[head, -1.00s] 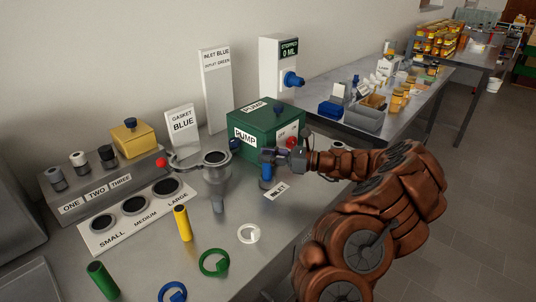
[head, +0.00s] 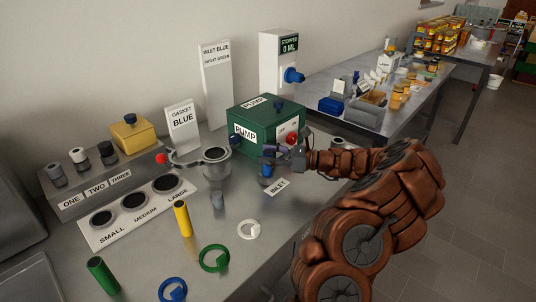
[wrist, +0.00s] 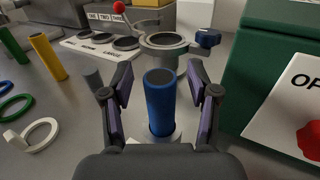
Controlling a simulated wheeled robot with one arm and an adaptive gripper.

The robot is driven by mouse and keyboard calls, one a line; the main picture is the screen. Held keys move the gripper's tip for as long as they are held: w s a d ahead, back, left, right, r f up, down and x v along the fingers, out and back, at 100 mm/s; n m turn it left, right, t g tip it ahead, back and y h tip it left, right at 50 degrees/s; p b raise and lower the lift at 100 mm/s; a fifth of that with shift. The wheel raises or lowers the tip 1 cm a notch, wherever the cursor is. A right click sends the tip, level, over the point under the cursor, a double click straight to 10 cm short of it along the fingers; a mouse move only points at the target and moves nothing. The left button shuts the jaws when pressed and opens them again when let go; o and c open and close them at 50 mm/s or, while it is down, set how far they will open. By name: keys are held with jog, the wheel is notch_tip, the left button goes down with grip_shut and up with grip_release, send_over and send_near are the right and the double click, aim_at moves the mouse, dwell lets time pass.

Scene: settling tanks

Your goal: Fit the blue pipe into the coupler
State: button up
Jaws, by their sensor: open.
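The blue pipe (wrist: 160,100) stands upright between the parted fingers of my gripper (wrist: 160,92) in the wrist view. Gaps show on both sides of it, so the fingers are open around it without touching. Its foot is at a pale round base (wrist: 158,137), which I take to be the coupler; how deep the pipe sits is hidden by my gripper. In the head view the blue pipe (head: 266,171) shows just behind the INLET label (head: 277,186), below my gripper (head: 268,158).
The green pump box (head: 262,135) with a red knob (head: 292,139) stands close behind my gripper. A grey metal funnel-like vessel (head: 216,160) is to its left. Green, white and blue rings (head: 213,258) and yellow and green cylinders (head: 182,219) lie or stand at the front left.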

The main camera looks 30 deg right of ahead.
jog(key=v, duration=1.2)
dwell(0.5)
